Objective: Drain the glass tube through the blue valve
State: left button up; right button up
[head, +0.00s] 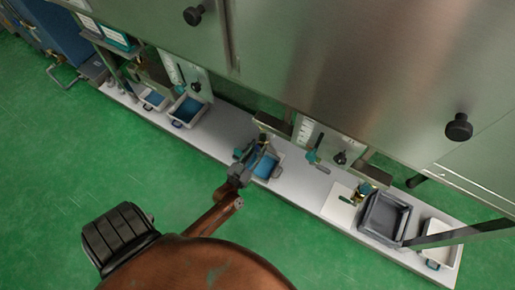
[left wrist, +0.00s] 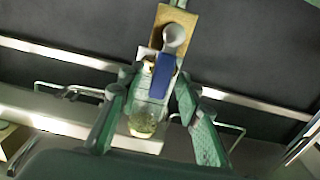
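In the left wrist view a blue handle (left wrist: 162,76), which looks like the blue valve's, lies between the tips of my left gripper (left wrist: 156,78). The fingers stand apart on both sides of it, and I see no clear contact. In the head view my left gripper (head: 241,166) is at the bench's front edge, by a blue-filled tray (head: 278,173). My right gripper is not in view.
A long pale bench (head: 225,128) runs below steel cabinets (head: 330,60). Another tray (head: 187,109) stands to the left. A grey bin (head: 384,216) and a white tray (head: 441,243) stand at the right. The green floor (head: 60,170) in front is mostly clear.

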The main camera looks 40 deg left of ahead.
pick_arm(q)
grip_shut()
dwell(0.5)
